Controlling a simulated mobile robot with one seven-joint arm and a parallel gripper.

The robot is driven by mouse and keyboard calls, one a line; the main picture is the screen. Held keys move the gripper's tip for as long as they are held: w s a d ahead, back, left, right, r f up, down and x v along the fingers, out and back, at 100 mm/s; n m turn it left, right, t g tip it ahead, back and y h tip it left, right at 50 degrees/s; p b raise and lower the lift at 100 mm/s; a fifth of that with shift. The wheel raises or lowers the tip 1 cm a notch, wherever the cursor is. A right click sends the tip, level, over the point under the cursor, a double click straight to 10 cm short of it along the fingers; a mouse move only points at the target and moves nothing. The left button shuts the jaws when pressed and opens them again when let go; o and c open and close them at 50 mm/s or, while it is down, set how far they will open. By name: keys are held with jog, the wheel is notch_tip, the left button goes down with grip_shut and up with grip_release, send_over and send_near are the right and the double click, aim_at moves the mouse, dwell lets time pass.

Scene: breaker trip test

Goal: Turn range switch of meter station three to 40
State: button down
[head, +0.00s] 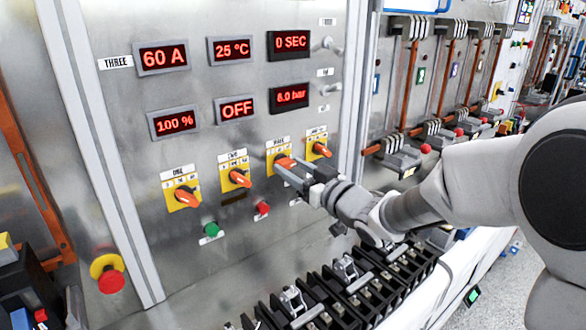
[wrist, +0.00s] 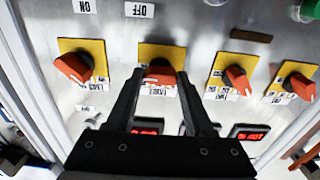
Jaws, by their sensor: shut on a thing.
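The meter station panel (head: 212,145) carries the sign THREE (head: 115,62). A row of several orange rotary switches on yellow plates runs along its lower part. My gripper (head: 285,167) is at the third switch from the left (head: 285,160), whose small label above appears to read RANGE. In the wrist view, which is upside down, my gripper (wrist: 158,80) has its fingers on either side of that orange knob (wrist: 160,73), shut on it. The fingers partly cover the knob and its plate, so its scale and exact pointing cannot be read. A red display (head: 162,57) reads 60 A.
Neighbouring switches sit close by on both sides (head: 238,178) (head: 318,150). A green button (head: 211,229) and a red button (head: 262,208) are below. Black terminal blocks (head: 330,300) stand below the panel. A red emergency stop (head: 110,280) is at lower left.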

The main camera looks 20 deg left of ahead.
jog(key=shift+f+n+b, duration=0.1)
jog(key=shift+n+b, duration=0.2)
jog(key=shift+b, duration=0.3)
jog(key=shift+f+n+b, duration=0.1)
jog(key=shift+n+b, duration=0.4)
jog(key=shift+b, duration=0.4)
jog(key=n+b, duration=0.7)
jog(key=shift+r, duration=0.2)
jog(key=shift+c, duration=1.4)
grip_release()
